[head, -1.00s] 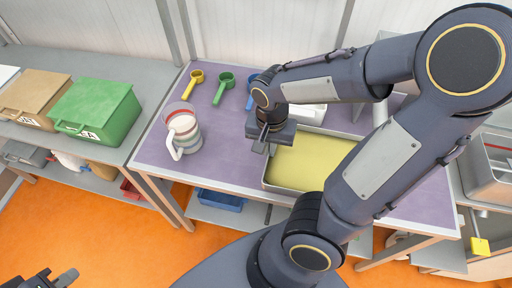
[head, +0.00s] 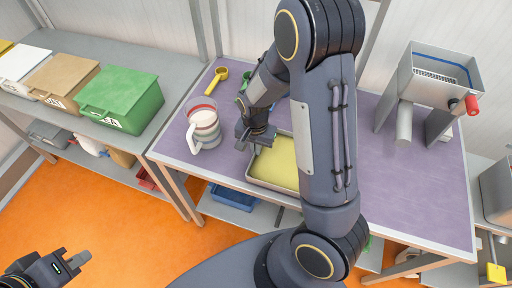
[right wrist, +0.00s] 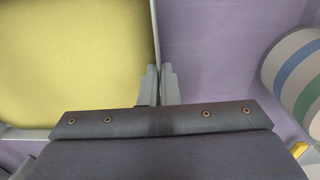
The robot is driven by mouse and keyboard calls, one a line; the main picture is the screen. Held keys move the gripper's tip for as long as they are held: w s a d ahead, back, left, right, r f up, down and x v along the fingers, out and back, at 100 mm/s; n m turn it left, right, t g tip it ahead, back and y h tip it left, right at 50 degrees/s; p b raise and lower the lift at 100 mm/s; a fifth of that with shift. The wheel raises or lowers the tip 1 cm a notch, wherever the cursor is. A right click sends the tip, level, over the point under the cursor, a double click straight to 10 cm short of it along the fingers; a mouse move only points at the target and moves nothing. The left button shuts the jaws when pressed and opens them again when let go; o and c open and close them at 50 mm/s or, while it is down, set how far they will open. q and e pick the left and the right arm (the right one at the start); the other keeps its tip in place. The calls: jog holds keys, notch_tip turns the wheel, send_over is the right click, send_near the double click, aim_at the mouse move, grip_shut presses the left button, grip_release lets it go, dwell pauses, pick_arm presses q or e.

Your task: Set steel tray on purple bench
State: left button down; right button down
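The steel tray (head: 268,186), yellow inside, is on or just above the purple bench (head: 405,200), near its front edge; contact underneath cannot be told. My arm hides its right part. My right gripper (head: 258,142) is at the tray's left wall. In the right wrist view, its fingers (right wrist: 159,84) are close together on either side of the tray's thin wall (right wrist: 156,35), shut on it. My left gripper (head: 76,263) is low at the left, over the floor, away from the bench; its opening is unclear.
A striped jug (head: 204,126) stands left of the tray. Yellow (head: 216,82) and green (head: 244,80) scoops lie behind. A metal machine (head: 436,75) stands at the bench's back right. The bench's right side is clear. A green box (head: 120,98) sits on the grey side table.

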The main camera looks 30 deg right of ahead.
jog(key=shift+f, duration=0.35)
jog(key=shift+f, duration=0.1)
jog(key=c, duration=1.7)
grip_release()
notch_tip(320, 180, up, 11)
jog(key=s+a+r+n+t+y, duration=0.1)
jog(key=s+r+n+t, duration=0.1)
jog(key=s, duration=0.3)
jog(key=s+a+r+n+t+y, duration=0.1)
jog(key=s+r+n+t, duration=0.1)
jog(key=s+r, duration=0.3)
jog(key=s+a+r+n+t+y, duration=0.1)
jog(key=s+a+r+n+y, duration=0.1)
jog(key=s, duration=0.5)
jog(key=shift+a+r+n+t, duration=0.1)
jog(key=shift+r+n+t, duration=0.45)
jog(key=shift+n, duration=0.65)
jog(key=shift+r, duration=0.1)
